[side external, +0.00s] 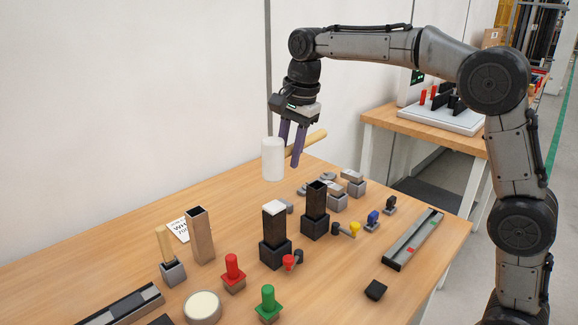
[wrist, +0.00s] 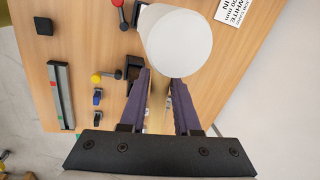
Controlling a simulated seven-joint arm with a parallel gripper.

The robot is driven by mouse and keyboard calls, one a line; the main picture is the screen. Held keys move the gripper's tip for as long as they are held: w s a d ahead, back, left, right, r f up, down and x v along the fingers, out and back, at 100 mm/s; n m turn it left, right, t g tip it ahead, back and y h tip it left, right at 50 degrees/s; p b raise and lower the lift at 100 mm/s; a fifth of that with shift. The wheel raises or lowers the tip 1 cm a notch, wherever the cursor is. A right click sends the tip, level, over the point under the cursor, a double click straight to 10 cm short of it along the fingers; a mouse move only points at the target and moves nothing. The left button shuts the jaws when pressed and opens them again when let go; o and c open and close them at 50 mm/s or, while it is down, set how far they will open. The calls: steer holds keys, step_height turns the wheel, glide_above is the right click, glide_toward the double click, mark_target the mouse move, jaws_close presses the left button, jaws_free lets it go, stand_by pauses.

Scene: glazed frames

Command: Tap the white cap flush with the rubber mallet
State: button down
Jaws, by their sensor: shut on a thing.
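The rubber mallet has a white cylindrical head (side external: 272,159) and a wooden handle (side external: 309,141). My gripper (side external: 289,153) is shut on the handle, with purple fingers either side of it, and holds the mallet above the table. The white cap (side external: 274,207) sits on top of a black square post (side external: 274,227) standing in a dark base block. The mallet head hangs above the cap, clearly apart from it. In the wrist view the mallet head (wrist: 176,42) fills the top middle beyond my gripper (wrist: 160,78); the white cap cannot be made out there.
An open black post (side external: 315,205) stands right of the capped one. A brown hollow post (side external: 200,236) stands left. Red (side external: 232,269) and green (side external: 268,302) plugs and a round pale-topped item (side external: 202,307) stand in front. A long slotted rail (side external: 413,239) lies right.

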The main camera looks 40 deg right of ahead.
steer(key=shift+r, duration=0.1)
step_height(320, 180, down, 8)
step_height(320, 180, up, 8)
steer(key=shift+f, duration=0.1)
stand_by(0.4)
stand_by(0.3)
